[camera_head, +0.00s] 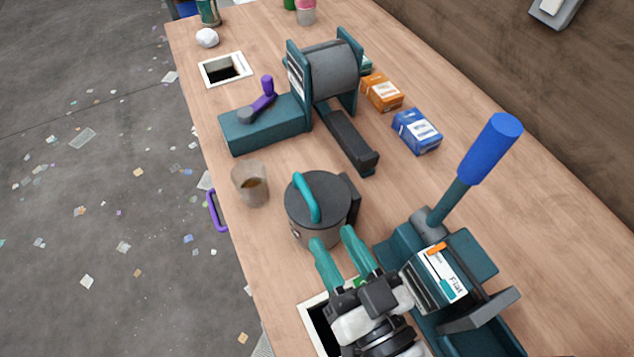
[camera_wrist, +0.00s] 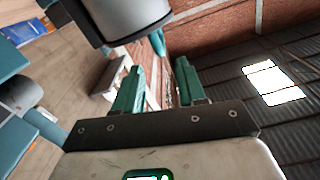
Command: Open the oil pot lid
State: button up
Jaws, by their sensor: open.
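The oil pot (camera_head: 318,222) is a dark grey round pot standing on the wooden bench in the head view. Its dark lid (camera_head: 335,197) carries a teal arched handle (camera_head: 305,196) and lies shut on top. My gripper (camera_head: 331,240) has two teal fingers, apart and empty, in front of the pot's near side; from this angle I cannot tell whether they touch it. In the wrist view my gripper (camera_wrist: 156,75) is also open with nothing between its fingers. A grey rounded body, probably the pot (camera_wrist: 125,15), hangs into the top of the wrist view.
A clear cup (camera_head: 251,184) of brown liquid stands left of the pot. A teal press with a blue-handled lever (camera_head: 489,150) is close on the right. A crank-and-drum machine (camera_head: 331,72) stands behind, with orange (camera_head: 383,93) and blue (camera_head: 417,131) boxes beside it. Square holes pierce the bench.

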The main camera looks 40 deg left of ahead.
aim_at(314, 209)
jog(key=p+x, duration=0.2)
jog(key=x, duration=0.6)
jog(key=shift+w+a+r, duration=0.1)
jog(key=shift+a, duration=0.1)
jog(key=shift+p+x, duration=0.35)
jog(key=shift+x, duration=0.4)
grip_shut()
